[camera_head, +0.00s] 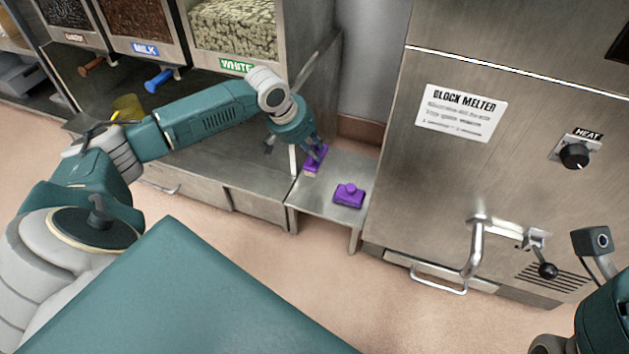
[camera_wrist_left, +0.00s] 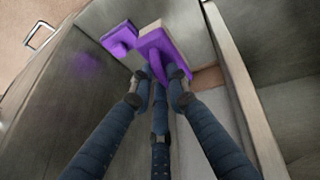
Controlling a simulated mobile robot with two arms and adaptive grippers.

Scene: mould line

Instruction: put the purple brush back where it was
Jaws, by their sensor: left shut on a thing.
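The purple brush (camera_head: 316,158) has a purple body with a pale tan bristle edge. It is at the back left of a small metal shelf (camera_head: 325,205), by the dispenser cabinet. My left gripper (camera_head: 315,147) is shut on its upright handle. The left wrist view shows the fingers (camera_wrist_left: 160,78) closed around the handle of the brush (camera_wrist_left: 158,48). I cannot tell whether the brush touches the shelf. A second purple piece with a knob (camera_head: 348,195) lies on the shelf, apart from the brush; the left wrist view shows it too (camera_wrist_left: 120,38). My right gripper's fingers are not visible.
The dispenser cabinet (camera_head: 230,185) with labelled bins and handles stands left of the shelf. The block melter (camera_head: 440,190), with a heat knob (camera_head: 574,155) and a lever (camera_head: 547,270), stands right. The shelf front is bare.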

